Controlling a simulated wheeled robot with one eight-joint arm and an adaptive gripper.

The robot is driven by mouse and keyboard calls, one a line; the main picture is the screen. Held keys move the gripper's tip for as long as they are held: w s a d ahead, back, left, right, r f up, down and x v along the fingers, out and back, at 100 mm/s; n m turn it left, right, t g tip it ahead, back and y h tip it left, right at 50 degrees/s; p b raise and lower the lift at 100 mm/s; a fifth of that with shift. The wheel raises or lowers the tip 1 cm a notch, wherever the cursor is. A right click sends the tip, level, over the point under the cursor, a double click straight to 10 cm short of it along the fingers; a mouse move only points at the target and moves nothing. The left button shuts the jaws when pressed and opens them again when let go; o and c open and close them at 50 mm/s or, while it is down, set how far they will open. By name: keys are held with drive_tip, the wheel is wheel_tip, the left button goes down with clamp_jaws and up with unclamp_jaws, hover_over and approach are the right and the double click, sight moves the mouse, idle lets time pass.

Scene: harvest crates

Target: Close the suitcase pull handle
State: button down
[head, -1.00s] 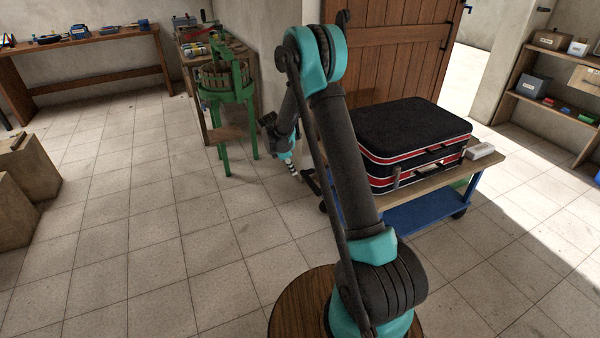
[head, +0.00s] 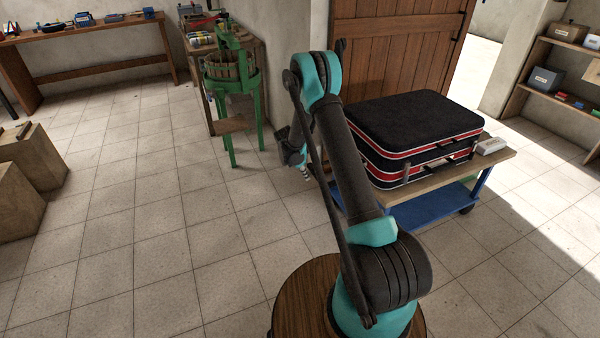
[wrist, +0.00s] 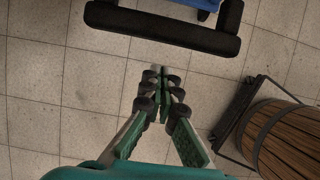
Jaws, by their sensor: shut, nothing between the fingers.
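The suitcase (head: 420,118), black with red and white trim, lies flat on a low cart at the right of the head view. Its pull handle (wrist: 160,38) shows in the wrist view as a thick dark U-shaped bar across the top, apart from my fingers. In the head view my arm hides most of the handle. My gripper (wrist: 161,74) is shut and empty, with its fingertips together over the floor, just short of the handle's crossbar. In the head view my gripper (head: 307,174) hangs low, left of the cart and partly behind my arm.
The cart has a wooden top (head: 412,208) and a blue lower shelf (head: 435,208). A green press (head: 232,85) stands behind my gripper.

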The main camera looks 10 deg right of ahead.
drive_tip(key=shift+w+d, duration=0.15)
drive_tip(key=shift+d, duration=0.45)
drive_tip(key=shift+w+d, duration=0.15)
drive_tip(key=shift+d, duration=0.45)
drive_tip(key=shift+d, duration=0.1)
drive_tip(key=w+d, duration=0.2)
drive_tip(key=d, duration=0.5)
drive_tip(key=w+d, duration=0.2)
drive_tip(key=d, duration=0.5)
drive_tip(key=shift+w, duration=0.35)
